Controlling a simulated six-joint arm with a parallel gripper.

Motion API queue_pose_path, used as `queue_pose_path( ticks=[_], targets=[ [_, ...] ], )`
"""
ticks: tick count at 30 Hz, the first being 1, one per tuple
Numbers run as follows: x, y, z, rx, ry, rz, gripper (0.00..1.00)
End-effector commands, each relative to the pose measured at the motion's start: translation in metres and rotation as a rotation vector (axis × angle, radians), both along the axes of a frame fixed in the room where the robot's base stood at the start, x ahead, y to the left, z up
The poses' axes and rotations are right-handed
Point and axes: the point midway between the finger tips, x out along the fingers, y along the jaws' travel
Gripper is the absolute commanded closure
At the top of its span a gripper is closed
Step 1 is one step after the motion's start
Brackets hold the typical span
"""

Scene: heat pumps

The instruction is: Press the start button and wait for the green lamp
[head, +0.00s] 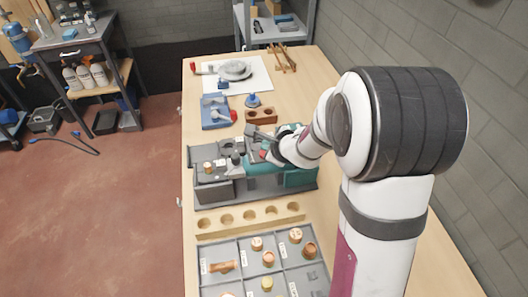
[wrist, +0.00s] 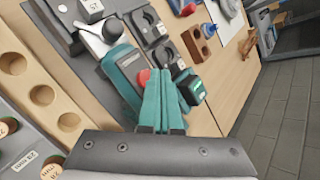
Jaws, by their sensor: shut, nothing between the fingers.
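My gripper (wrist: 163,76) is shut and empty, its two teal fingers together in the wrist view. The fingertips are over the grey and teal test machine (head: 212,186). A red round button (wrist: 143,76) shows just left of the fingertips; I cannot tell whether they touch anything. A teal box (wrist: 188,80) right of the fingers carries a small bright green marking (wrist: 198,87); I cannot tell whether this is a lit lamp. In the head view my wrist hides part of the machine, and no start button or lamp can be made out clearly.
A wooden block with a row of holes (head: 251,219) and a grey sorting tray (head: 244,250) with copper parts lie in front. A blue device with a red handle (head: 214,112) and a wooden two-hole block (head: 261,116) stand behind. Bare table lies on the right.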

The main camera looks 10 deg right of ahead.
Motion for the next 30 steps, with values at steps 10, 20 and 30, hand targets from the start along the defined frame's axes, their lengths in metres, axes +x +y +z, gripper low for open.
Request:
queue_pose_path(
  ticks=[10, 20, 30],
  targets=[
    [0.0, 0.0, 0.004, 0.001, -0.002, 0.001, 1.0],
    [0.001, 0.001, 0.038, 0.0, -0.004, 0.004, 1.0],
    [0.0, 0.0, 0.051, 0.0, -0.001, -0.001, 1.0]
  ],
)
